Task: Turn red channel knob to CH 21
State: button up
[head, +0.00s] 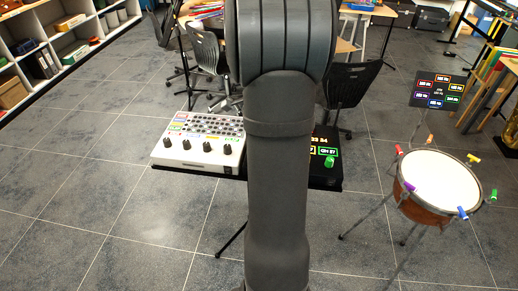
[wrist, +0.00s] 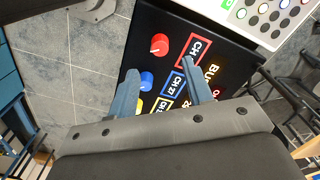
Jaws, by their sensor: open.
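The red channel knob (wrist: 159,44) stands on a black panel (wrist: 146,22) in the wrist view, beside a red-framed label starting "CH"; its number is not readable. My gripper (wrist: 158,66) is open, with two blue-grey fingers apart over the panel. The red knob lies just beyond the fingertips, between their lines, and nothing is held. A blue knob (wrist: 146,80) with a blue-framed label (wrist: 172,86) lies between the fingers. In the head view, the panel (head: 325,178) shows a green knob (head: 329,162); my arm hides the red knob.
A white mixer (head: 197,150) with dark knobs stands left of the panel; its edge also shows in the wrist view. A drum (head: 438,178) with coloured clamps stands right, below a small channel display (head: 437,91). Chairs and tables stand behind. The tiled floor at left is clear.

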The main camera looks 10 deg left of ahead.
notch_tip(320, 180, down, 8)
jog(key=shift+r, duration=0.25)
jog(key=c, duration=1)
